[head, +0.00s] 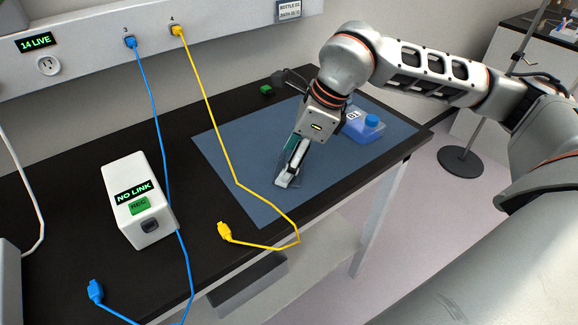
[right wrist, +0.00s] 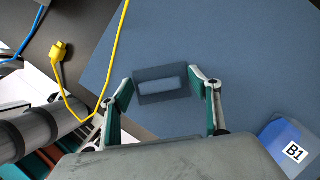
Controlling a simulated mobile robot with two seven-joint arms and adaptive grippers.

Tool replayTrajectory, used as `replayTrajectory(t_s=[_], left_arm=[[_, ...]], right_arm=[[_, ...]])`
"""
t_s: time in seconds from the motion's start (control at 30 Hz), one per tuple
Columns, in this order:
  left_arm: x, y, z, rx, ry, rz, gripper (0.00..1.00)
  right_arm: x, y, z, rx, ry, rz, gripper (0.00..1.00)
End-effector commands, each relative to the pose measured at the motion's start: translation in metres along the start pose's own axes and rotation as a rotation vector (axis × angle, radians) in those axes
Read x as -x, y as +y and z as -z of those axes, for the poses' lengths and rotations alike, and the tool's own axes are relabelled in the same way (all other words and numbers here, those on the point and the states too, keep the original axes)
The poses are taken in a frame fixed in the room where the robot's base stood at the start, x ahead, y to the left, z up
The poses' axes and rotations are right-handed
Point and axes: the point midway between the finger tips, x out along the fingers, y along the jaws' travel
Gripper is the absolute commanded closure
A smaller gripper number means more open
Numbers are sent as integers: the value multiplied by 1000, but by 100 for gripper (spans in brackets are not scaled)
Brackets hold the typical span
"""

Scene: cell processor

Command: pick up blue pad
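A large blue mat (head: 240,165) lies flat on the black bench. A small flat rectangular pad (right wrist: 146,98), with a dark blue-grey border and a paler blue middle, shows on the mat in the right wrist view. In the head view my right gripper (head: 291,168) points down over the mat and mostly hides this pad. In the right wrist view its two teal-and-grey fingers are spread, one on each side of the pad, with nothing gripped. I cannot tell the exact height of the fingertips above the mat. My left gripper is not in view.
A white NO LINK box (head: 150,222) and a blue cable (head: 157,125) are at left.

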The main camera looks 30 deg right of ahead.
Motion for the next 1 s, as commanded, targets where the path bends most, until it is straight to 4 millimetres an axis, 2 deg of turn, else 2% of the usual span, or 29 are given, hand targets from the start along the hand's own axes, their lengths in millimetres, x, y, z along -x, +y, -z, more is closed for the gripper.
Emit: replayTrajectory(t_s=[0.33,0.53,0.67,1.0], left_arm=[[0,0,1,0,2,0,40],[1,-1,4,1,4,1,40],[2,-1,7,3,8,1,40],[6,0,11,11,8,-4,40]], right_arm=[[3,0,-1,0,0,1,56],[20,-1,-9,0,-2,3,56],[44,-1,-19,1,-5,5,56],[130,0,-55,1,-5,5,56]])
